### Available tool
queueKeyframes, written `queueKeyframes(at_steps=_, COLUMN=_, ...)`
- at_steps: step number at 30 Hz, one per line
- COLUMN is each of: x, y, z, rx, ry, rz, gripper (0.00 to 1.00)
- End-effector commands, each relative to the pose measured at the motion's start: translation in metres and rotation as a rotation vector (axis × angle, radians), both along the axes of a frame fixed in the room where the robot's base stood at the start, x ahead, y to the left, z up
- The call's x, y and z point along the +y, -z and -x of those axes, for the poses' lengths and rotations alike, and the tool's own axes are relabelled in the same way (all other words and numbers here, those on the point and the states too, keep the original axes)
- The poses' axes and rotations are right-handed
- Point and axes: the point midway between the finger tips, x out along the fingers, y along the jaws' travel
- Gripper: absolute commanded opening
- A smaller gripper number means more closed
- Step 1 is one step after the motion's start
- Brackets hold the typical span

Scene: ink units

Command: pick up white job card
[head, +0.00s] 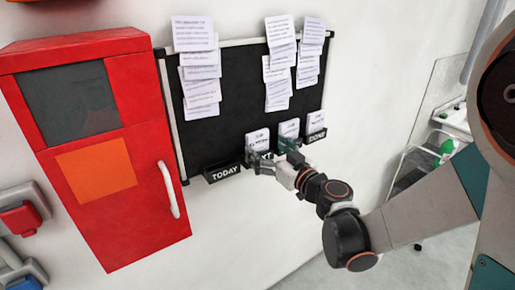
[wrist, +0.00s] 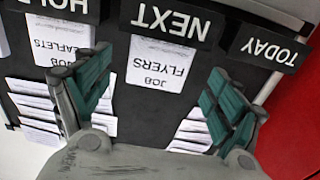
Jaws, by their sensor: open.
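A white job card (wrist: 160,62) reading "JOB FLYERS" sits upside down in the wrist view at the NEXT holder (wrist: 172,18). It lies between the spread fingers of my gripper (wrist: 158,75), and I see no finger closed on it. A second white job card (wrist: 55,42), reading "JOB LEAFLETS", is at the HOLD holder (wrist: 65,6), partly behind the left finger. In the head view, white cards (head: 258,140) stand in a row low on the black board. My open, empty gripper (head: 269,153) is in front of the leftmost cards and hides part of their holders.
The TODAY holder (head: 222,173) shows no card. The DONE holder (head: 315,136) is at the right with a white card (head: 315,121). Pinned sheets (head: 196,70) hang above on the black board (head: 235,110). A red cabinet (head: 120,205) with a handle stands close at the left.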

Motion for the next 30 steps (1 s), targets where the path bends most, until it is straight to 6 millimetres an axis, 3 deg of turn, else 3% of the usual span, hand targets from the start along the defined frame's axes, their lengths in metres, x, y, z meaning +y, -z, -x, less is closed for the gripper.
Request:
queueKeyframes(at_steps=12, x=0.026, y=0.008, z=-0.04, rx=0.001, ry=-0.002, rz=0.001, gripper=0.86)
queueKeyframes(at_steps=19, x=0.028, y=0.006, z=-0.043, rx=0.001, ry=0.0, rz=0.001, gripper=0.86)
queueKeyframes(at_steps=20, x=0.028, y=0.006, z=-0.043, rx=0.001, ry=0.0, rz=0.001, gripper=0.84)
queueKeyframes(at_steps=26, x=0.027, y=0.006, z=-0.043, rx=0.001, ry=0.0, rz=0.001, gripper=0.38)
queueKeyframes(at_steps=30, x=0.027, y=0.006, z=-0.042, rx=0.001, ry=0.0, rz=0.001, gripper=0.38)
